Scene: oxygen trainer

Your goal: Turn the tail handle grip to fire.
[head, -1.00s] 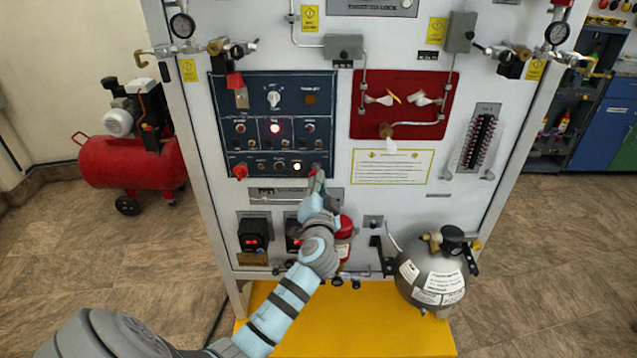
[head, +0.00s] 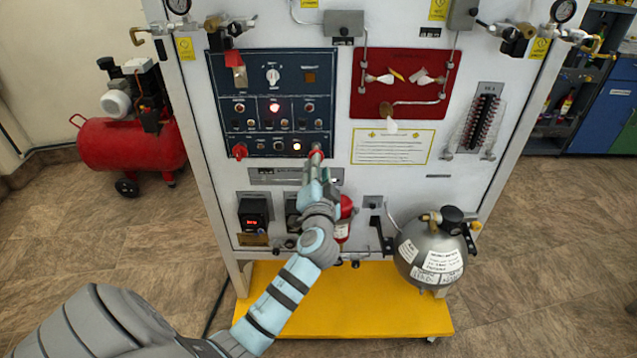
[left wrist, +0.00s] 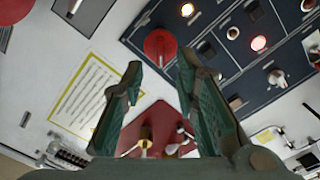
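The blue control panel (head: 290,90) has a red handle at each lower corner. The left red handle (head: 239,151) stands clear of my arm. The right red handle (head: 316,151) is right at the tip of my left gripper (head: 315,166). I cannot read the handle labels. My right gripper is not in view.
A red plate with fittings (head: 405,82) and a yellow-edged placard (head: 392,147) are right of the blue panel. Below are a red bottle (head: 342,222) close to my arm and a grey sphere tank (head: 430,250). A red compressor (head: 130,145) stands at left.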

